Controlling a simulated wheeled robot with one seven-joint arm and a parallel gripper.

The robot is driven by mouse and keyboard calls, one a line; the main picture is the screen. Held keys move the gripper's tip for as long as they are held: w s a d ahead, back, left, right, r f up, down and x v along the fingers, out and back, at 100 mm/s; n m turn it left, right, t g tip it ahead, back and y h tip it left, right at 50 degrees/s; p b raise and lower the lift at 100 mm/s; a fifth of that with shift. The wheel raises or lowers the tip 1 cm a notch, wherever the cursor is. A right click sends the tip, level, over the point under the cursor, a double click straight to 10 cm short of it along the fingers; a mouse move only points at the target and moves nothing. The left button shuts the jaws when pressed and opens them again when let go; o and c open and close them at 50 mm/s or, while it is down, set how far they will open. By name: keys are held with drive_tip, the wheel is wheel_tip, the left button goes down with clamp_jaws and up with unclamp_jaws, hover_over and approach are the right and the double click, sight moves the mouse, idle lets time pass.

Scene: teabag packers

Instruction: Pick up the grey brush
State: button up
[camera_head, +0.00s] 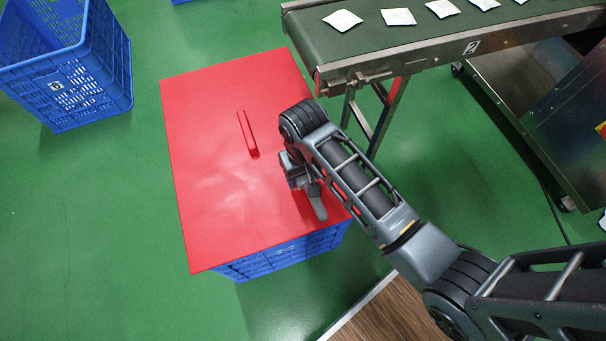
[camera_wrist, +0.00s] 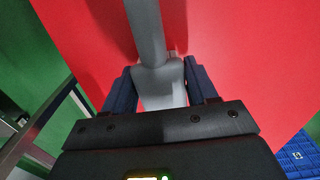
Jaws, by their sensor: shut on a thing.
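The grey brush (camera_wrist: 146,32) is between the two dark fingers of my gripper (camera_wrist: 160,80) in the wrist view. Its narrow part runs up the picture, and its wider grey part (camera_wrist: 158,88) lies between the fingers. My gripper is shut on it. In the head view my gripper (camera_head: 302,178) is over the near right part of the red lid (camera_head: 215,190), and a grey end of the brush (camera_head: 318,207) shows below it. The rest of the brush is hidden by my arm. I cannot tell whether the brush touches the lid.
The red lid covers a blue crate (camera_head: 290,253) and has a raised red bar handle (camera_head: 247,133). An open blue crate (camera_head: 85,85) stands at the upper left. A conveyor (camera_head: 400,38) carrying several white packets runs along the upper right. Green floor (camera_head: 110,230) is clear at the left.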

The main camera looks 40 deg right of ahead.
drive_tip(key=r, duration=0.2)
drive_tip(key=r+p, duration=0.1)
drive_tip(key=shift+s+d, duration=0.25)
drive_tip(key=shift+s, duration=0.05)
drive_tip(key=s+d+r+p, duration=0.3)
drive_tip(key=s+d+r, duration=0.3)
drive_tip(key=s+d, duration=0.1)
drive_tip(key=shift+s+r, duration=0.15)
drive_tip(key=shift+s, duration=0.45)
drive_tip(key=shift+d, duration=0.1)
